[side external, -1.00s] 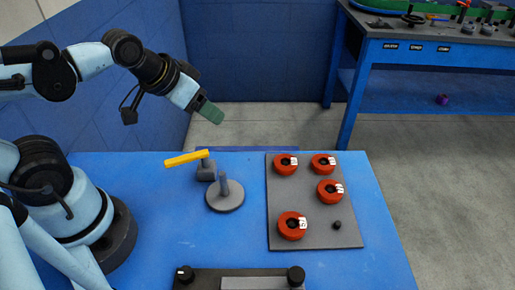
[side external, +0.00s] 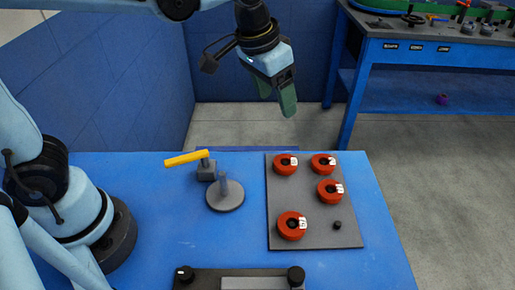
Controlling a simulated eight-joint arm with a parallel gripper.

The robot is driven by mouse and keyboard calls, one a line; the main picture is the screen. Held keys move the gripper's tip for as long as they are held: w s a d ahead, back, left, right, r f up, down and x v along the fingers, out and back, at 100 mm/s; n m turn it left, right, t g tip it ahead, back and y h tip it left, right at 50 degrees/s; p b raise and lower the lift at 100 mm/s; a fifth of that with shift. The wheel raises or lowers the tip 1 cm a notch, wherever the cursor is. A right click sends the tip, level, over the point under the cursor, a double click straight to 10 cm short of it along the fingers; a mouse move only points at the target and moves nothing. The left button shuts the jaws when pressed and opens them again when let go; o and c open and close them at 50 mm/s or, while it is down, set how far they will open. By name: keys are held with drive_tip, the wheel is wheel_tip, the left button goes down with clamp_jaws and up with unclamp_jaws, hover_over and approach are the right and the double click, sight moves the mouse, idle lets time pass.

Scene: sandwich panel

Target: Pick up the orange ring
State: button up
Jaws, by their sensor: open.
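Several orange-red rings with white labels sit on a dark grey board on the blue table. One is at the back left (side external: 280,168), one at the back right (side external: 318,168), one at the middle right (side external: 325,195) and one at the front left (side external: 286,234). I cannot tell which one the task means. My gripper (side external: 276,108), with green fingers, is open and empty. It hangs well above the back edge of the table, above the back-left ring in the picture, touching nothing.
The board (side external: 290,205) has a small black knob (side external: 337,225) at front right. A grey disc with an upright post (side external: 225,198) and a yellow lever on a grey block (side external: 187,158) stand left of it. A dark fixture (side external: 215,279) lies at the front. The blue table (side external: 170,220) has free room left of centre.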

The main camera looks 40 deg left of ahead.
drive_tip(key=w+d+f+m+g, duration=0.1)
drive_tip(key=w+d+f+g, duration=0.15)
drive_tip(key=d, duration=0.55)
drive_tip(key=m+y, duration=0.1)
hover_over(330, 190)
drive_tip(key=shift+g, duration=0.35)
drive_tip(key=f, duration=0.9)
drive_tip(key=shift+w+a, duration=0.1)
drive_tip(key=shift+w, duration=0.2)
drive_tip(key=shift+s+f, duration=0.15)
drive_tip(key=shift+f, duration=1.25)
drive_tip(key=shift+s+f, duration=0.1)
drive_tip(key=shift+f, duration=1.25)
drive_tip(key=c, duration=0.8)
